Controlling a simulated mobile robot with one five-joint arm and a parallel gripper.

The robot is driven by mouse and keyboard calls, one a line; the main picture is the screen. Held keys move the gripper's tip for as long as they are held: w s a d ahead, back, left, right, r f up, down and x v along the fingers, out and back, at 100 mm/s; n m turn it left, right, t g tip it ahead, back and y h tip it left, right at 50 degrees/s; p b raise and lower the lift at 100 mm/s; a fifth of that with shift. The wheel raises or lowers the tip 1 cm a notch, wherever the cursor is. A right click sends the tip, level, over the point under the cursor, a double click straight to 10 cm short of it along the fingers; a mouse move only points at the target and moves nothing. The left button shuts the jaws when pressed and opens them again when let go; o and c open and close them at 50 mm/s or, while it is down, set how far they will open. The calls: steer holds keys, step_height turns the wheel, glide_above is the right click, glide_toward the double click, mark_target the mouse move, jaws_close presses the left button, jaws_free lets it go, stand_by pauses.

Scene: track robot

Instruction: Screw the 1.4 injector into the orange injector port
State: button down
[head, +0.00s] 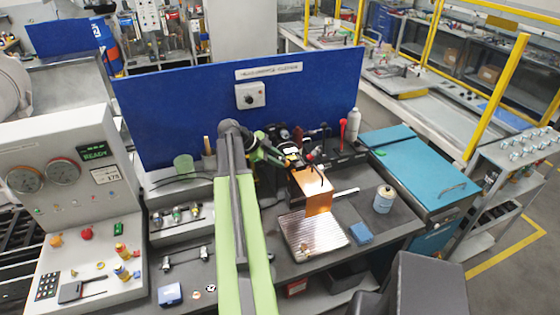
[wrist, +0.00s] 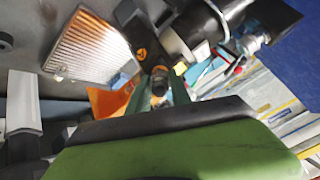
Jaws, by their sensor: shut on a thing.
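My gripper (head: 296,163) is at the back of the bench, above and behind a bright orange sheet (head: 318,199). In the wrist view its two fingers (wrist: 161,92) are closed on a small dark piece (wrist: 160,79), apparently the injector; no number on it can be read. Just beyond the fingertips is a dark body (wrist: 146,45) with orange marks, apparently where the orange port is. The piece's tip is close to this body; I cannot tell whether it is seated or only near. In the head view my arm and gripper hide this spot.
A ribbed metal tray (head: 299,244) lies in front, with a blue block (head: 361,234) beside it. Several small fittings sit in a rack (head: 171,228) on the left. A blue panel (head: 196,110) closes off the back.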

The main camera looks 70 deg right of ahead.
steer(key=m, duration=1.2)
steer(key=c, duration=1.1)
jaws_free()
steer(key=shift+c, duration=0.9)
